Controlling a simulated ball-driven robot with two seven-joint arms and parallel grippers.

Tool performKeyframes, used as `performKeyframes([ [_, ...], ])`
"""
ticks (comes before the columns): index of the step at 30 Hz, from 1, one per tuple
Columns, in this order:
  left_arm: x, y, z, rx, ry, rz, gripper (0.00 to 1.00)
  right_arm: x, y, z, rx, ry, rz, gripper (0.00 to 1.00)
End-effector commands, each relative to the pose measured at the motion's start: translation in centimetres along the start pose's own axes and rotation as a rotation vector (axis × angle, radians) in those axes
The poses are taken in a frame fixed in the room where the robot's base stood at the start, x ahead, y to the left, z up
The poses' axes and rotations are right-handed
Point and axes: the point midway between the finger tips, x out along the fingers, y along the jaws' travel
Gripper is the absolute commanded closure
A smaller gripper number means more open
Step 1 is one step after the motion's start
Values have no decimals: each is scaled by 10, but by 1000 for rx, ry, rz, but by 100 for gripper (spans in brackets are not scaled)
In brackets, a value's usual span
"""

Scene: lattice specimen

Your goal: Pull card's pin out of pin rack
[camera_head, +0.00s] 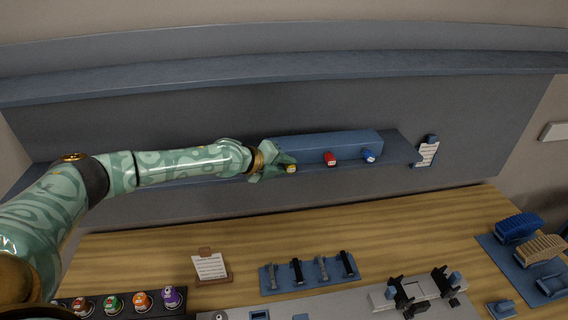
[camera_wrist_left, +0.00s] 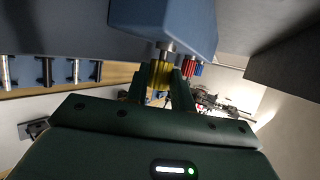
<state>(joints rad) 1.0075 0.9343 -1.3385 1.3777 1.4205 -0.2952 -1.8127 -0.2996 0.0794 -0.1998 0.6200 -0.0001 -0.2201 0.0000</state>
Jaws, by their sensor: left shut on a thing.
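The blue pin rack (camera_head: 325,142) sits on the wall shelf, with pins along its front. A yellow pin (camera_head: 291,169) is at its left end, a red pin (camera_head: 330,158) further right, and a blue pin (camera_head: 369,156) near the right end. My left gripper (camera_head: 283,169) is shut on the yellow pin. In the left wrist view the yellow pin's ribbed head (camera_wrist_left: 160,75) is between the fingers, and a metal shank shows between it and the rack (camera_wrist_left: 190,20). A card (camera_head: 427,154) on a clip stands right of the rack; its writing is too small to read. My right gripper is out of view.
Below is a wooden bench (camera_head: 400,220). It carries a second card (camera_head: 210,266), a blue tray of dark tools (camera_head: 310,273), several coloured-top jars (camera_head: 142,301), a grey fixture and brushes (camera_head: 518,228). An upper shelf (camera_head: 280,75) runs above the rack.

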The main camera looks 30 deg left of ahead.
Motion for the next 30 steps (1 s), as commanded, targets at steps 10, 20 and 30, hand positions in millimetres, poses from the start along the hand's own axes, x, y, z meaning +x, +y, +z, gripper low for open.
performKeyframes([
  [10,-3,-1,-5,0,1,2,96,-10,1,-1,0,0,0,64],
  [20,-12,0,-31,-1,5,0,96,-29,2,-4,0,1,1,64],
  [30,-23,1,-57,0,3,1,96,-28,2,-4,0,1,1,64],
])
